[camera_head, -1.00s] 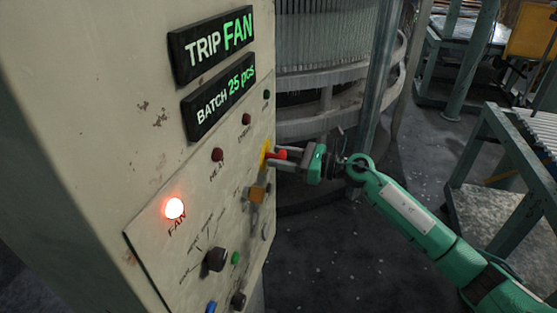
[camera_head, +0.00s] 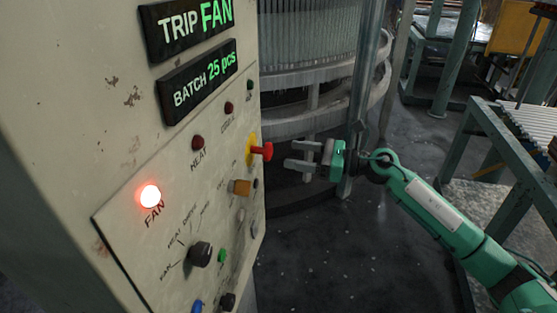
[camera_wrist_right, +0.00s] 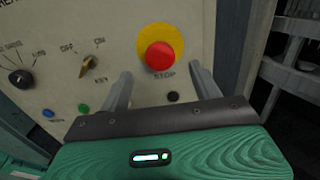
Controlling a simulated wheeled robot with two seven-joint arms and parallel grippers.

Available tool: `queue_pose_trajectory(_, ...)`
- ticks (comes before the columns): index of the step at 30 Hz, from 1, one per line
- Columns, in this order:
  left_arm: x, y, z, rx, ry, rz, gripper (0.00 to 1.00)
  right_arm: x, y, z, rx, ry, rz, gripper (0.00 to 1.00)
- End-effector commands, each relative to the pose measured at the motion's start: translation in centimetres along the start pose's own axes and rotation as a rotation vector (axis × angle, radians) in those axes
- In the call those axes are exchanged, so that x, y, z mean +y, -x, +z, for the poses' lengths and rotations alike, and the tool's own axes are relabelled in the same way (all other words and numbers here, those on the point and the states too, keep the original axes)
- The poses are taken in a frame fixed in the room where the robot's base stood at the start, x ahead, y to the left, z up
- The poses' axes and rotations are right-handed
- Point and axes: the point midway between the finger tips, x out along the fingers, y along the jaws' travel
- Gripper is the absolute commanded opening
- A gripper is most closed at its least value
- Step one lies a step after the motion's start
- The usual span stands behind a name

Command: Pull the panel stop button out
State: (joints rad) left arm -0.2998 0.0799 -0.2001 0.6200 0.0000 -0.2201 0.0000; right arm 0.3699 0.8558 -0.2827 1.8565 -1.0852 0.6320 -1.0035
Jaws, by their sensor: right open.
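The stop button (camera_head: 262,151) is a red mushroom head on a yellow round plate, set on the side panel of the beige cabinet. In the right wrist view, the red button (camera_wrist_right: 161,57) sits on its yellow disc (camera_wrist_right: 143,41) above the word STOP. My right gripper (camera_head: 294,155) is open and empty, its fingers pointing at the button with a gap between fingertips and button. In the wrist view its two fingers (camera_wrist_right: 160,82) stand apart to either side below the button. My left gripper is not in view.
The control panel (camera_head: 140,240) carries a lit FAN lamp (camera_head: 150,196), a black selector knob (camera_head: 201,254), a key switch (camera_head: 240,187) and small coloured buttons. A round glass-tube machine (camera_head: 310,60) stands behind. A roller table (camera_head: 480,140) is at the right. Floor below my arm is clear.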

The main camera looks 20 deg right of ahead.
Motion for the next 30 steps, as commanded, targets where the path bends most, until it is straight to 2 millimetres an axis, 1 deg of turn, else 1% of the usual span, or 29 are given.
queue_pose_trajectory(1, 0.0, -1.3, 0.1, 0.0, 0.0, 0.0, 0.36, 0.0, 1.3, -0.8, 0.005, 0.002, -0.001, 0.64)
queue_pose_trajectory(3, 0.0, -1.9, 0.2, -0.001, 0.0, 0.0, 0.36, 0.0, 2.8, -0.7, 0.003, 0.001, -0.002, 0.64)
queue_pose_trajectory(6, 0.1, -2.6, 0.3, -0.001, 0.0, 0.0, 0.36, 0.1, 4.5, -0.5, 0.003, 0.002, 0.0, 0.64)
queue_pose_trajectory(10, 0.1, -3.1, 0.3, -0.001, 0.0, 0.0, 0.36, 0.0, 5.9, -0.3, 0.001, 0.0, -0.001, 0.64)
queue_pose_trajectory(16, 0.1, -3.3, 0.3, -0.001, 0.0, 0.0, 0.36, 0.0, 6.7, 0.0, 0.001, 0.0, 0.001, 0.64)
queue_pose_trajectory(30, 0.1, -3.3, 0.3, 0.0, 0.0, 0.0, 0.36, 0.0, 6.6, 0.0, -0.001, -0.001, 0.0, 0.64)
